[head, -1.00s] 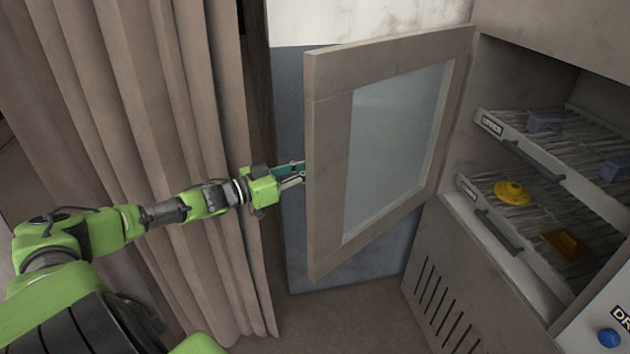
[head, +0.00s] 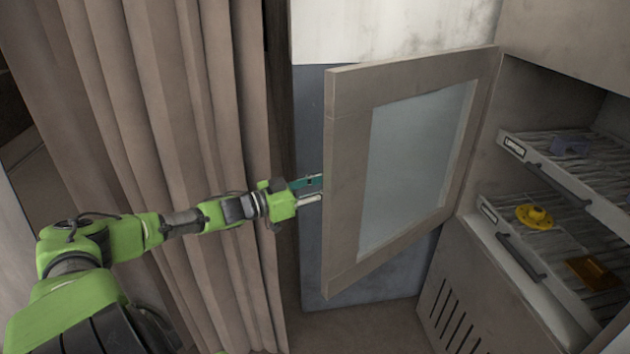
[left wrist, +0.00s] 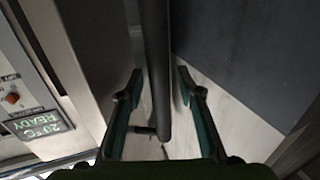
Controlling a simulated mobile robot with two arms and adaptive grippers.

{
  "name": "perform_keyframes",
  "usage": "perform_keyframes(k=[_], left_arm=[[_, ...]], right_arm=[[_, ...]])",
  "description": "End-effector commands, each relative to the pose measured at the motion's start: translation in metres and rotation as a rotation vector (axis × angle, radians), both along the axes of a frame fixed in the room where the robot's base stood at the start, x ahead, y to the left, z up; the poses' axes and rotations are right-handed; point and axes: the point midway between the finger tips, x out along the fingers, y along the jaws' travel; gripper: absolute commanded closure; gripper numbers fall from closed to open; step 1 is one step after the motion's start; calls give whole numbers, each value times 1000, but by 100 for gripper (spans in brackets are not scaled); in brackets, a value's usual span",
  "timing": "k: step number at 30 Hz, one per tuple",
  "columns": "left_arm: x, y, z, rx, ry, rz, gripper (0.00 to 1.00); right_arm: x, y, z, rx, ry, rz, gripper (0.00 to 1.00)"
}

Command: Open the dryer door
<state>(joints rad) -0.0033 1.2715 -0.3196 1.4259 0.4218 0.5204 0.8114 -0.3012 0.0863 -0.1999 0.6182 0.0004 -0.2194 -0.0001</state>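The dryer door (head: 346,190), a beige-grey frame around a pale glass pane (head: 415,165), stands swung wide open, hinged on its right at the dryer. My left gripper (head: 318,190) is at the door's free left edge, its fingertips hidden behind it. In the left wrist view my left gripper (left wrist: 158,82) is open, with one finger on each side of a dark upright bar (left wrist: 154,60), which looks like the door handle. Small gaps show between bar and fingers. The handle is hidden in the head view. My right gripper is not in view.
The dryer's open interior shows an upper rack (head: 560,178) and a lower rack (head: 515,258) with a yellow part (head: 534,216) and an orange part (head: 596,272). A brown curtain (head: 130,130) hangs close behind my left arm. A display panel (left wrist: 38,122) shows in the wrist view.

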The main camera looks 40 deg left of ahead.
Motion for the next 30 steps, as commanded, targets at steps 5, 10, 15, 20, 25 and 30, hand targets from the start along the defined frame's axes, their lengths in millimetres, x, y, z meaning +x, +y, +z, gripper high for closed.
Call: perform_keyframes(k=[5, 10, 15, 20, 25, 30], left_arm=[[-9, 4, -2, 0, 4, 0, 66], [-22, 8, -3, 1, 6, 0, 66], [-33, 12, -2, 0, 4, 0, 66], [-42, 16, -2, 1, 5, 1, 66], [-51, 18, -2, 1, 6, 0, 66], [-60, 21, -2, 0, 4, 0, 66]], right_arm=[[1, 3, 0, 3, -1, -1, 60], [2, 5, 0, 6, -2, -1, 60], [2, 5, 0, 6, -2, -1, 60], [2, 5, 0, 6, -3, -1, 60], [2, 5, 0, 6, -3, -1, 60], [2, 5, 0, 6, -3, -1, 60]])
